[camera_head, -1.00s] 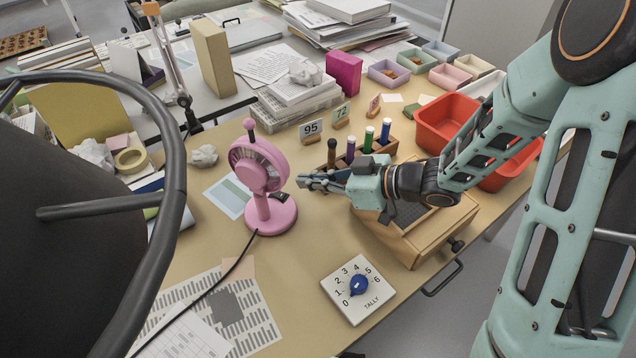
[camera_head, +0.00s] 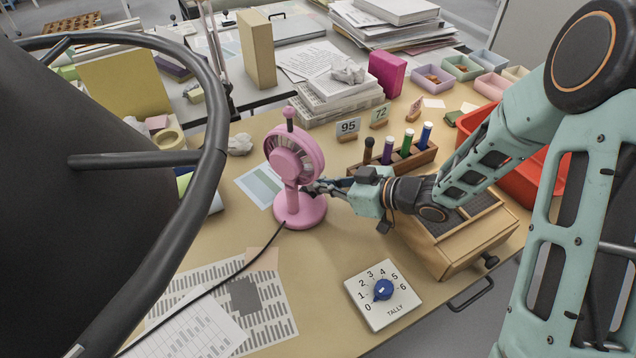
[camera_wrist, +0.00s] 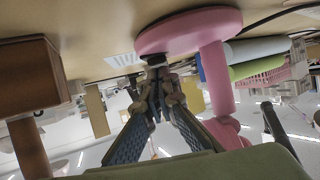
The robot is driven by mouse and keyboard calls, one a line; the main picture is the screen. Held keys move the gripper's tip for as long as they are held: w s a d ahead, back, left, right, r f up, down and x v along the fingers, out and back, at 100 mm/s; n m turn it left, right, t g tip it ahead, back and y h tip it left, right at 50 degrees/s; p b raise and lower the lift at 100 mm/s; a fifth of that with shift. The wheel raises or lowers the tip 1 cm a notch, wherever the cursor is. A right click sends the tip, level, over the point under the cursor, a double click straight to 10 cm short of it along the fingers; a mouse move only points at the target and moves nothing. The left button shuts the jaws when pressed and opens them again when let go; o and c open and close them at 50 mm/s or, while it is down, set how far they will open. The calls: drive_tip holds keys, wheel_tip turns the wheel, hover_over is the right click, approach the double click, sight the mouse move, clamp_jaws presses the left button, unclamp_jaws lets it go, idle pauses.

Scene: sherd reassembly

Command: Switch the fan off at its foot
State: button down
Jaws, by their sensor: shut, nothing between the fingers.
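The pink fan (camera_head: 294,160) stands upright on its round foot (camera_head: 300,212) on the desk, with a black cable trailing from the foot. My gripper (camera_head: 312,187) is shut and empty, its fingertips at the stem side of the foot. The foot's switch is hidden behind the fingertips in the head view. In the wrist view, which is tilted over, the fan's foot (camera_wrist: 190,30) and stem (camera_wrist: 217,82) show close by, and the shut fingertips (camera_wrist: 155,66) are at the foot's edge. I cannot tell whether they touch it.
A wooden rack of markers (camera_head: 398,158), number cards (camera_head: 348,127) and a wooden box (camera_head: 465,245) stand to the right. A tally dial (camera_head: 382,293) lies in front. Printed sheets (camera_head: 215,300) lie at front left.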

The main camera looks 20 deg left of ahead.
drive_tip(key=shift+a+r+p, duration=0.1)
drive_tip(key=shift+r+p, duration=0.05)
drive_tip(key=shift+p, duration=0.2)
drive_tip(key=shift+a+h+p, duration=0.15)
drive_tip(key=shift+h+p, duration=0.45)
drive_tip(key=shift+p, duration=0.6)
drive_tip(key=shift+f+b, duration=0.4)
drive_tip(key=shift+b, duration=0.05)
drive_tip(key=shift+r, duration=0.1)
drive_tip(key=shift+r+p, duration=0.75)
drive_tip(key=shift+p, duration=0.1)
drive_tip(key=shift+r, duration=0.1)
